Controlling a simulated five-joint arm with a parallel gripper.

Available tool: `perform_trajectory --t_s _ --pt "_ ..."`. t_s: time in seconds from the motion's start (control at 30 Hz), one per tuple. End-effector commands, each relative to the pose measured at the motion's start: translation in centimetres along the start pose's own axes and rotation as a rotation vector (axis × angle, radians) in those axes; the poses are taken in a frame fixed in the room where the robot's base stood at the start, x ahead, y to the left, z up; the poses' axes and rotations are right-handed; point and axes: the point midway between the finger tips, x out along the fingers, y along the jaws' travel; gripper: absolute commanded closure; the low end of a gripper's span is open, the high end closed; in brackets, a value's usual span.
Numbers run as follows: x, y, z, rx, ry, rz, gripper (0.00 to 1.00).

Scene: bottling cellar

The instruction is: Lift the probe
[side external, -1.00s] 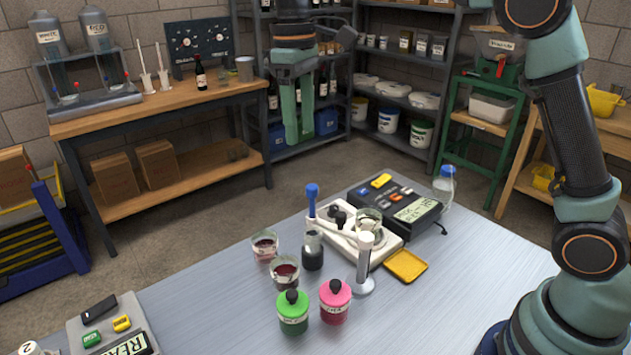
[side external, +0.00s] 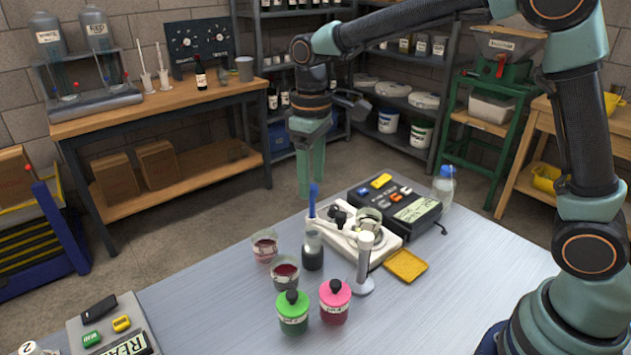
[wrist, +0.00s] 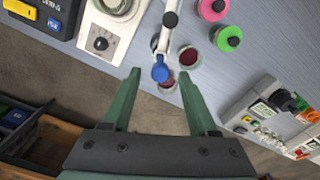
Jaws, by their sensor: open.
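The probe (side external: 313,194) has a blue top and stands upright at the end of a white arm on a white post (side external: 365,260). Its lower end meets a small jar of dark liquid (side external: 312,258); whether it dips in is unclear. My gripper (side external: 311,182) points down at the level of the blue top, its fingers apart. In the wrist view, the probe's blue top (wrist: 160,72) appears between the two open fingertips (wrist: 159,75), with a gap on each side. Nothing is held.
Two glasses of red liquid (side external: 265,248) (side external: 284,273) stand left of the post. Green (side external: 293,318) and pink (side external: 334,308) bottles stand in front. The front right table is clear.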

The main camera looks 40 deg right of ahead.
Motion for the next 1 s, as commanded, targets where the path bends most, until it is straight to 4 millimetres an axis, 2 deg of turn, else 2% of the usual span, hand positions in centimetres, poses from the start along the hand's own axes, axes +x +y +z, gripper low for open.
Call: perform_trajectory --t_s 0.13,0.43,0.5,0.6,1.0 --pt "0.95 -0.01 0.04 0.0 -0.001 0.0 0.41" --pt "1.1 -0.01 0.01 0.0 0.0 0.0 0.41" --pt "1.09 0.0 0.01 0.0 0.0 0.0 0.67" --pt "1.08 0.0 0.01 0.0 0.0 0.0 1.0" --pt "1.06 -0.01 0.01 0.0 0.0 0.0 1.0"
